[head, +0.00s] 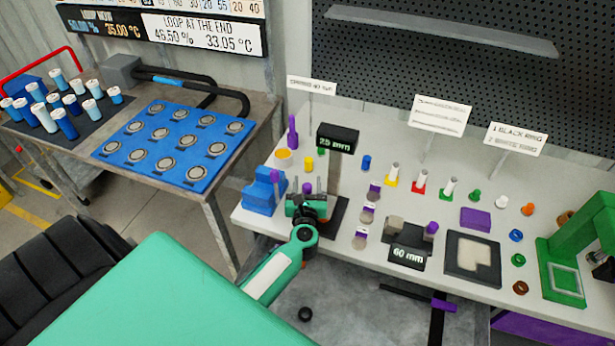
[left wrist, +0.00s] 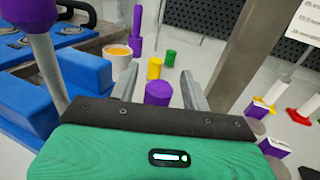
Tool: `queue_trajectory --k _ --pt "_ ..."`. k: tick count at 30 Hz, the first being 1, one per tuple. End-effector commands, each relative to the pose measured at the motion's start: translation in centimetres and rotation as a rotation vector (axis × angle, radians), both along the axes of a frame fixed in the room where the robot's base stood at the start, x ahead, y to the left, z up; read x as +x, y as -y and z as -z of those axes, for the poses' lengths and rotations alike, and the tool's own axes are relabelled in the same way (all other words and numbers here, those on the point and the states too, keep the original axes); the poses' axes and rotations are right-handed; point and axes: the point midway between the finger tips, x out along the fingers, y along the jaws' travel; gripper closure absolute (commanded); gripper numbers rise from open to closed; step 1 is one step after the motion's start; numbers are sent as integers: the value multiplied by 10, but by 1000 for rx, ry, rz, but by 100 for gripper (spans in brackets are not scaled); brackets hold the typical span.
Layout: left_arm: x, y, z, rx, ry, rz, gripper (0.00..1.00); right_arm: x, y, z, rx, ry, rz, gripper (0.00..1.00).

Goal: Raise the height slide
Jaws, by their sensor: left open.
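A height gauge stands at the left part of the white bench, with a grey column (head: 334,172) and a dark display (head: 338,138) that reads about 25 mm. The column also shows right of my fingers in the left wrist view (left wrist: 246,55). My left gripper (head: 307,190) is open in front of the gauge. In the left wrist view a purple knob (left wrist: 158,93) lies between the open fingers (left wrist: 158,74), with no visible grip on it. I cannot tell surely whether this knob belongs to the slide, as the gripper hides the slide's lower part.
A blue block (head: 262,195) with a purple-topped lever stands left of my gripper. Yellow (left wrist: 154,68) and green (left wrist: 170,59) cylinders stand beyond the fingers. Right are purple-and-grey pieces (head: 368,213) and a 60 mm display (head: 408,257). A blue tray (head: 172,133) lies on the side table.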

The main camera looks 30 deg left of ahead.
Motion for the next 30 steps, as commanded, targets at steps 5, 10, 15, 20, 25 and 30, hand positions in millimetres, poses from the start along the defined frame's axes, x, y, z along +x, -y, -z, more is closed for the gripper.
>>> queue_trajectory --k 5,10,15,20,25,30 --pt "12 -7 0 2 -1 0 53 -1 -9 -4 9 -1 3 41" --pt "14 -8 0 -1 -1 0 53 -5 -7 -4 7 -7 1 41" --pt "14 -8 0 -1 -1 0 56 -10 -1 -3 1 -13 0 41" --pt "13 -8 0 0 -1 0 88 -10 3 -3 -3 -13 -2 41" --pt "13 -8 0 -1 -1 0 100 -10 4 -3 -4 -12 -3 41" --pt "13 -8 -14 -1 1 0 100 -9 3 -14 -4 -12 -3 41"
